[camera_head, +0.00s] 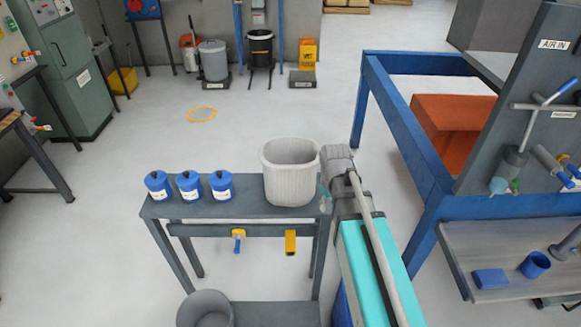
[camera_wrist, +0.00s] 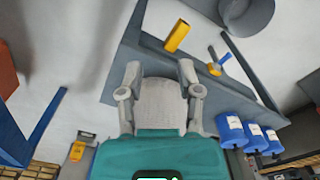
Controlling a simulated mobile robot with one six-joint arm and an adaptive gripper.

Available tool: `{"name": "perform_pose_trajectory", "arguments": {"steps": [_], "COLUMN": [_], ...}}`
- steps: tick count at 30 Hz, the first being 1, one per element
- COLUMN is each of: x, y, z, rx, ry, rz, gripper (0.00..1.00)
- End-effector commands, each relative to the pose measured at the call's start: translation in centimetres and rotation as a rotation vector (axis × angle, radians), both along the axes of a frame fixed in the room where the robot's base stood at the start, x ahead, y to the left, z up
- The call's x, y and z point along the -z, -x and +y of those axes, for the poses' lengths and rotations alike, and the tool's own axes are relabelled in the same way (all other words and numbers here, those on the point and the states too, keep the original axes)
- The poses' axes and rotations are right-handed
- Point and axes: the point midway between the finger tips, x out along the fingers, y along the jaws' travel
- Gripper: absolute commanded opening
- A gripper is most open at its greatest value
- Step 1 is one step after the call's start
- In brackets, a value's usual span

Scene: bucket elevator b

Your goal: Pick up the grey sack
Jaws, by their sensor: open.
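The grey sack (camera_head: 290,180) is light grey, ribbed and open-topped. It stands upright on the right end of the dark grey table in the head view. In the wrist view a pale grey surface, which looks like the sack (camera_wrist: 160,104), shows between the fingers. My gripper (camera_wrist: 160,75) is open, with one finger on each side of that surface. I cannot tell whether the fingers touch it. In the head view my arm comes in at the right of the sack, and my gripper (camera_head: 325,192) is mostly hidden at the sack's right side.
Several blue canisters (camera_head: 190,186) stand on the table (camera_head: 238,208) left of the sack. A grey bucket (camera_head: 205,312) is low at the front. A yellow bracket (camera_head: 290,242) hangs under the tabletop. A blue-framed bench (camera_head: 400,130) stands at right. The floor behind is mostly clear.

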Motion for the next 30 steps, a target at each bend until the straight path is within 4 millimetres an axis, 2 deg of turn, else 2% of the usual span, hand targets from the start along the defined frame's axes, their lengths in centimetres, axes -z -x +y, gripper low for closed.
{"name": "perform_pose_trajectory", "arguments": {"steps": [1,18,24,30], "x": [-2.2,-13.2,-15.4,-16.0], "y": [-1.3,-9.8,-11.4,-12.0], "z": [0.7,8.5,10.5,11.3], "rx": [-0.062,-0.771,-0.941,-1.009], "ry": [0.000,0.000,-0.001,-0.001], "rz": [0.000,0.001,0.000,0.000], "gripper": [0.46,0.46,0.46,0.46]}}
